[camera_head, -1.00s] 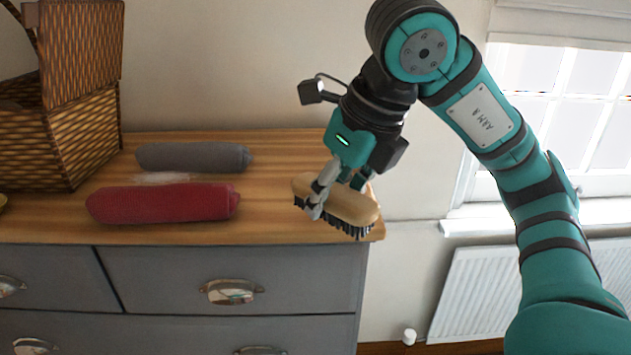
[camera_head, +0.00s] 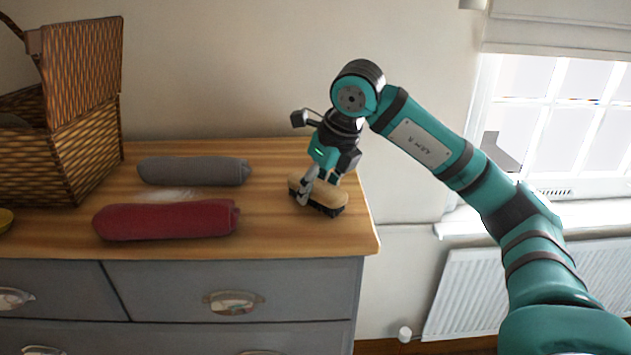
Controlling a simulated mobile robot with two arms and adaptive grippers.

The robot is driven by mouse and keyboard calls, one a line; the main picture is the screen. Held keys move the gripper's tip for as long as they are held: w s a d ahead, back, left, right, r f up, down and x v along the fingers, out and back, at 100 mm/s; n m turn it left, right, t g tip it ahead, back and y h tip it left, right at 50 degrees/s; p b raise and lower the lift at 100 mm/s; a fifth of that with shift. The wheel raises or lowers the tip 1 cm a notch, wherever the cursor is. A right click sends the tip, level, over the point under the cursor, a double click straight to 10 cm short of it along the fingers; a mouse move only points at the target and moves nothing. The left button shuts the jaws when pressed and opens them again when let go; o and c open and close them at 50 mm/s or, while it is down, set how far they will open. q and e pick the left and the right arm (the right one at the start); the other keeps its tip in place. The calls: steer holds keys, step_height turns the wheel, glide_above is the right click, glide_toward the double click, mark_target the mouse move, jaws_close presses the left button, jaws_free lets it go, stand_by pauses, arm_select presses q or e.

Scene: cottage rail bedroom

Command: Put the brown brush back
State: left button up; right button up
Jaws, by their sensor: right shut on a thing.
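The brown brush (camera_head: 328,196) has a light wooden back and dark bristles that point down. It is at the right end of the wooden dresser top (camera_head: 290,240). My right gripper (camera_head: 319,192) reaches down from above and is shut on the brush, with its fingers across the wooden back. The bristles look very close to the dresser top; I cannot tell whether they touch it. My left gripper is not in view.
A red rolled cloth (camera_head: 168,220) and a grey rolled cloth (camera_head: 194,171) lie left of the brush. An open wicker basket (camera_head: 60,150) stands at the far left. A yellow thing (camera_head: 5,218) shows at the left edge. The dresser's right edge is near the brush.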

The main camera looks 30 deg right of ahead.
steer(key=shift+s+f, duration=0.1)
steer(key=shift+f, duration=0.05)
steer(key=shift+f, duration=0.1)
steer(key=o, duration=1)
steer(key=v, duration=1.2)
steer(key=shift+b, duration=0.35)
